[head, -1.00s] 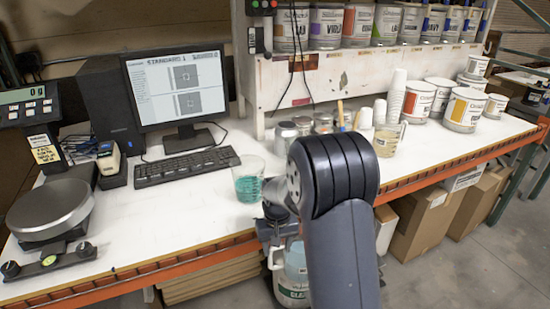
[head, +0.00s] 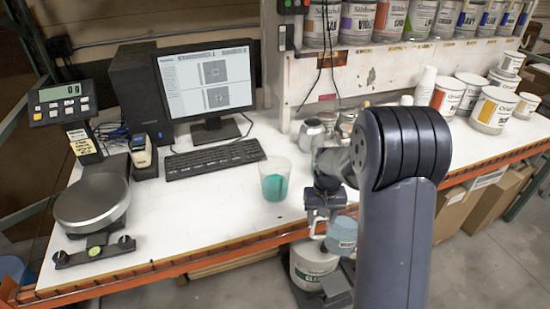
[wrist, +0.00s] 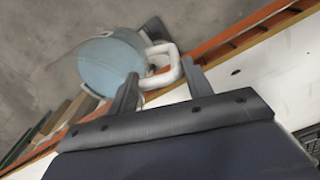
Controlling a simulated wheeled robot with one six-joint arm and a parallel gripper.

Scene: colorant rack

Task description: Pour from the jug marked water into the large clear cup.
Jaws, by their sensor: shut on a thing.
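My gripper (head: 324,207) is at the table's front edge, shut on the white handle (head: 318,231) of a pale blue jug (head: 343,234). The jug hangs just beyond the front edge, over the floor side. In the wrist view the jug (wrist: 105,62) is beyond the fingers (wrist: 162,88), with its handle between them. Any marking on it is not readable. A clear cup (head: 275,182) with teal liquid stands upright on the white table, left of my gripper and apart from it.
A keyboard (head: 214,158), monitor (head: 208,82) and round scale (head: 92,201) fill the left of the table (head: 200,225). Metal cans (head: 311,133) stand behind my gripper. Paint tubs (head: 493,110) are at the right. A white bucket (head: 310,265) is below the edge.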

